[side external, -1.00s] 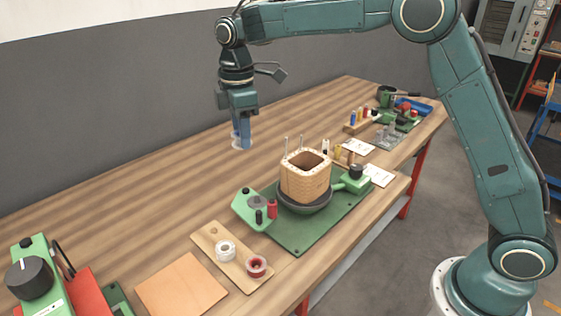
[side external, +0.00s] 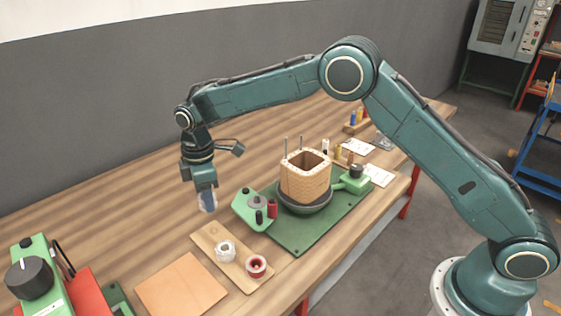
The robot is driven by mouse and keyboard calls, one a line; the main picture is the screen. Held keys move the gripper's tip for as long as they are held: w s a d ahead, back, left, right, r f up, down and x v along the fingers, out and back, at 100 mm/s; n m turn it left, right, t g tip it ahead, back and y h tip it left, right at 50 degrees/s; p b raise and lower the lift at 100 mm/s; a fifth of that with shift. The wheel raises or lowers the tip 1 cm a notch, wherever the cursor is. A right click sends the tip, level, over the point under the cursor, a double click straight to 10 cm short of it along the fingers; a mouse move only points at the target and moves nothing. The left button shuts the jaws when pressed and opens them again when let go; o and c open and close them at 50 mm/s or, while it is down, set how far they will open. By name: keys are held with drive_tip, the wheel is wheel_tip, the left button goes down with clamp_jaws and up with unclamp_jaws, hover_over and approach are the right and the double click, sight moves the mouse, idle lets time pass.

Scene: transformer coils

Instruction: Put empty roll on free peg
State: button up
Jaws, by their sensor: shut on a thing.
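My gripper (side external: 207,204) points down above the table, left of the green winding stand and behind the wooden board. It is shut on a small pale, partly see-through thing that looks like the empty roll (side external: 208,205); the fingers cover much of it. The wooden board (side external: 240,272) holds a white roll (side external: 225,251) and a red roll (side external: 256,266). A small mark shows at its bare far end, and I cannot tell whether it is a peg. The green stand (side external: 241,208) bears a grey disc and a red spool (side external: 272,209).
An orange-brown sheet (side external: 182,287) and a green box with a black knob (side external: 30,272) lie at the front left.

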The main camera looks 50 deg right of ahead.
drive_tip(key=shift+f, duration=0.2)
hover_over(213, 227)
drive_tip(key=shift+f, duration=2.7)
drive_tip(key=shift+f, duration=1.45)
idle(0.7)
drive_tip(key=o, duration=1.4)
drive_tip(key=shift+r, duration=0.1)
drive_tip(key=shift+r, duration=2.45)
